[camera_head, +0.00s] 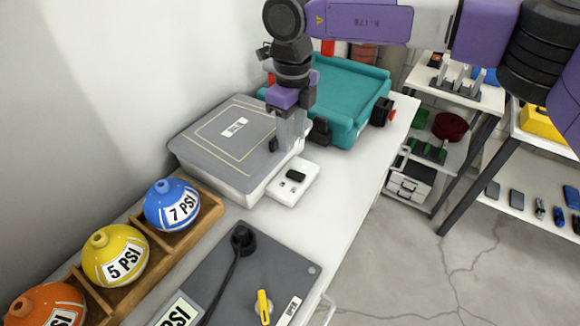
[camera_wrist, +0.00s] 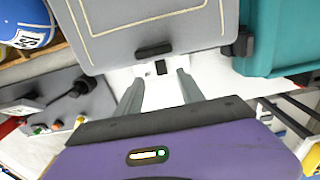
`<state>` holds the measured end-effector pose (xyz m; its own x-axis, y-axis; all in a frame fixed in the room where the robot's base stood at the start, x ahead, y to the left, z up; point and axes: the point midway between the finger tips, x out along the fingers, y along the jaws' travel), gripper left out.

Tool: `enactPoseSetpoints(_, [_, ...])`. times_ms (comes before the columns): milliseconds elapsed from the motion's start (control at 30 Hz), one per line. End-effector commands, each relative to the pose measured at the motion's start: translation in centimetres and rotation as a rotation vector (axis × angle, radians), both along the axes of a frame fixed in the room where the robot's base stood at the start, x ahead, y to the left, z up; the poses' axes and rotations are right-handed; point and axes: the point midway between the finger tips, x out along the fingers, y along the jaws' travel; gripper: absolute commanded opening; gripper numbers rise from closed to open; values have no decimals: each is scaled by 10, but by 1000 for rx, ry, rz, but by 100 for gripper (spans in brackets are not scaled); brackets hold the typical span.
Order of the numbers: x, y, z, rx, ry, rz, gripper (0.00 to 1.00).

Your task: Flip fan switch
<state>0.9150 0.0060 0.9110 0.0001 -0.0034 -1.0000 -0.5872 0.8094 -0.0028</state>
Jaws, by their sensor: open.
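A small white switch box (camera_head: 281,194) with a black rocker sits on the white counter against the front of a grey-topped white unit (camera_head: 222,149). I cannot tell from the picture which way the rocker is set. My gripper (camera_head: 289,146) points down at the unit's right edge, just behind the switch box in the head view. In the wrist view my gripper (camera_wrist: 159,78) has its two fingers apart and empty. The switch box (camera_wrist: 146,72) with its dark rocker shows between and beyond the fingertips. I cannot tell whether a finger touches the unit.
A teal case (camera_head: 350,88) stands behind my gripper. A wooden rack (camera_head: 213,209) with blue, yellow and orange PSI balls is at left. A grey panel (camera_head: 262,262) with a yellow lever lies in front. Shelving stands to the right, past the counter edge.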

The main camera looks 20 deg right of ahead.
Motion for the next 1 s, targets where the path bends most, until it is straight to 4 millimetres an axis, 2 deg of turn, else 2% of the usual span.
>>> enactPoseSetpoints(300, [-1, 1, -61, 3, 4, 0, 45])
enactPoseSetpoints(500, [-1, 1, -92, 4, 2, 1, 45])
enactPoseSetpoints(700, [-1, 1, -106, 3, 1, 0, 45])
enactPoseSetpoints(1000, [-1, 1, -108, 3, 0, 1, 45])
